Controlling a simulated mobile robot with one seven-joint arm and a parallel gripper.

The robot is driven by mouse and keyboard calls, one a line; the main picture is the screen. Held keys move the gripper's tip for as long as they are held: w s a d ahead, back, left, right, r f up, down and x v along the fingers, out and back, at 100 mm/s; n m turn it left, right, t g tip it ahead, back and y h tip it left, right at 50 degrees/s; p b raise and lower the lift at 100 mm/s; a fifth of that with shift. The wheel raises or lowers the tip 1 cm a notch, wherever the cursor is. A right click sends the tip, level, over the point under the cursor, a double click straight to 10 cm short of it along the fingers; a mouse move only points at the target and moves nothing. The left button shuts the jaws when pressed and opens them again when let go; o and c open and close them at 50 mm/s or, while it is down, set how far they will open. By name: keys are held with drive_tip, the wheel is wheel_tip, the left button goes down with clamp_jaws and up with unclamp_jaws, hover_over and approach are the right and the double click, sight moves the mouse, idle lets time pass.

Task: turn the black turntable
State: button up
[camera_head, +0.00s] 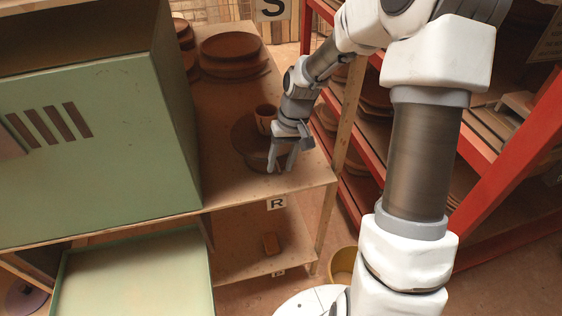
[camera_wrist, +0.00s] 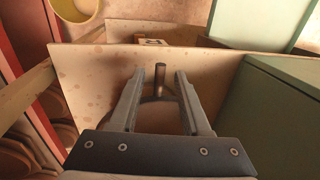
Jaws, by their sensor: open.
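The turntable (camera_head: 243,137) is a dark brown round disc on the wooden bench, near its right edge. A small brown cup (camera_head: 265,113) stands on it, partly behind my gripper. My gripper (camera_head: 280,168) is low over the front right of the disc, fingers pointing down. In the wrist view my gripper (camera_wrist: 160,74) is open, with a dark upright peg (camera_wrist: 160,84) showing between its fingers. The peg seems to stand at the disc's rim (camera_wrist: 148,99). I cannot tell whether a finger touches it.
A large green box (camera_head: 110,140) stands left of the disc. Stacked brown discs (camera_head: 230,50) lie at the bench's back. A red shelf rack (camera_head: 510,150) is on the right. A yellow bucket (camera_head: 342,263) stands below. The bench's front right corner (camera_head: 315,172) is bare.

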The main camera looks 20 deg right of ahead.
clamp_jaws()
idle(1.4)
